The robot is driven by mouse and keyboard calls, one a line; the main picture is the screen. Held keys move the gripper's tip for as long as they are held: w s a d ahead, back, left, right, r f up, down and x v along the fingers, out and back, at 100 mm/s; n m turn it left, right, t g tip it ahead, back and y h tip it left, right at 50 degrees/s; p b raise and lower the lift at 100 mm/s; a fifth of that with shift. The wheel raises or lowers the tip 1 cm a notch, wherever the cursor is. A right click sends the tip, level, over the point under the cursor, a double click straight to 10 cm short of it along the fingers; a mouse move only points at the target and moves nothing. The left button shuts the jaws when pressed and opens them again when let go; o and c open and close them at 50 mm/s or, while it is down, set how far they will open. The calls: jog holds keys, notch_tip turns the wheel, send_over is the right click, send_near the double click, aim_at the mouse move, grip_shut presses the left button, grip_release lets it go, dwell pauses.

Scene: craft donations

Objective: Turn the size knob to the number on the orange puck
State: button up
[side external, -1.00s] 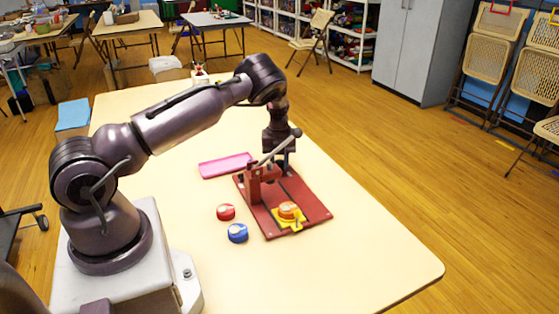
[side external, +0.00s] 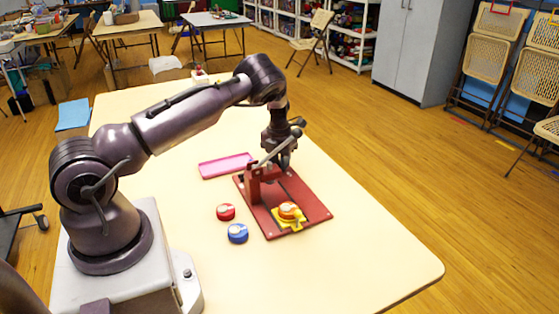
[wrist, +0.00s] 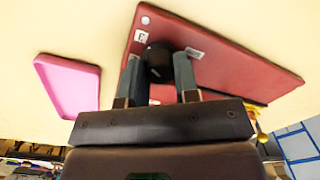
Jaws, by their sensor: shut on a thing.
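The orange puck (side external: 289,210) sits on a yellow holder (side external: 298,224) near the front of the red board (side external: 315,208). It has a light mark on top, too small to read. The size knob, a black round knob (wrist: 157,60), stands on the board in the wrist view, with small white labels (wrist: 195,53) around it. My gripper (wrist: 158,74) is shut on the knob, a finger on each side. From the side, my gripper (side external: 283,163) is over the board's far part, and the knob is hidden. The knob's setting cannot be read.
A pink tray (side external: 226,165) lies left of the board. A red puck (side external: 226,212) and a blue puck (side external: 238,233) lie nearer. The table's right front is clear.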

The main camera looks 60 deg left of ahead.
dwell(0.3)
jog(key=o, duration=0.9)
jog(key=shift+o, duration=0.2)
jog(key=shift+r, duration=0.15)
notch_tip(320, 180, up, 13)
jog(key=shift+a, duration=0.15)
jog(key=shift+s, duration=0.1)
